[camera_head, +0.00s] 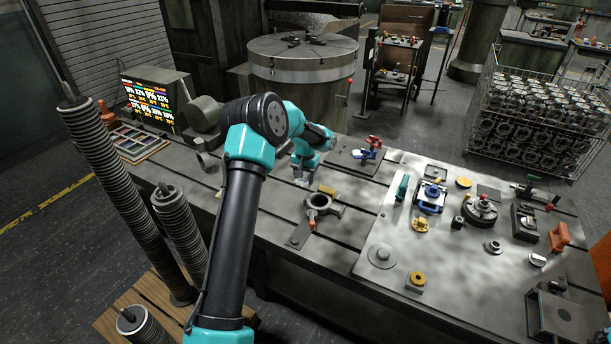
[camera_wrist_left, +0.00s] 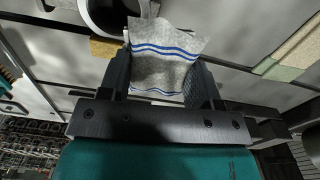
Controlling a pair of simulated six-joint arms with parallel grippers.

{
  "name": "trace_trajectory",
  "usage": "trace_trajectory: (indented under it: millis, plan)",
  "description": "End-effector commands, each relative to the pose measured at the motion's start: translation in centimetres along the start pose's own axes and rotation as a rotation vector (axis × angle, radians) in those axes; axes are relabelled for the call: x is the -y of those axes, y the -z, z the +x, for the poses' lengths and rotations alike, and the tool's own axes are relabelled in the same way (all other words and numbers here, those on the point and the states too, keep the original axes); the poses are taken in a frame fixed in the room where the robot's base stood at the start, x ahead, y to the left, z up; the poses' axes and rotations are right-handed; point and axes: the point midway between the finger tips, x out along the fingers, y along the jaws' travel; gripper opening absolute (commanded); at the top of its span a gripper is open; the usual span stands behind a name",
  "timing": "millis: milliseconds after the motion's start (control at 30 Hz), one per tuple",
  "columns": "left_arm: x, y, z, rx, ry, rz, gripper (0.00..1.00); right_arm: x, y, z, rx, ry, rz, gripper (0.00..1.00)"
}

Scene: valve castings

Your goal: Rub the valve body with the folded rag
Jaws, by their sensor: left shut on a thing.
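The valve body (camera_head: 318,204) appears to be the grey, ring-shaped casting on the slotted bench. In the left wrist view, part of a dark round opening, likely the same valve body (camera_wrist_left: 112,27), is cut off by the top edge. My left gripper (camera_head: 302,181) is just left of and behind the casting in the head view. It is shut on the folded rag (camera_wrist_left: 165,62), pale grey cloth with blue stripes. The rag's upper edge overlaps the casting's edge in the wrist view; I cannot tell whether they touch.
A steel plate (camera_head: 390,235) at right carries several fixtures and small parts. A red and blue clamp (camera_head: 369,150) stands behind. A lit display (camera_head: 150,103) and a parts tray (camera_head: 137,141) are at left.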

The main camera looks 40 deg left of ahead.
Motion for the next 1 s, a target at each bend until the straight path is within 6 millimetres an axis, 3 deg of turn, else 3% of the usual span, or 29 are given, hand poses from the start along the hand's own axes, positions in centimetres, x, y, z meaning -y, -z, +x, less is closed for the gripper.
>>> trace_trajectory:
  millis: [733, 1000]
  plan:
    - [-0.4, 0.1, 7.2, 0.003, -0.001, 0.006, 0.36, 0.0, 0.0, 0.0, 0.000, 0.000, 0.000, 0.43]
    - [-3.1, 0.0, 7.5, 0.001, 0.000, 0.009, 0.36, 0.0, 0.0, 0.0, 0.000, 0.000, 0.000, 0.43]
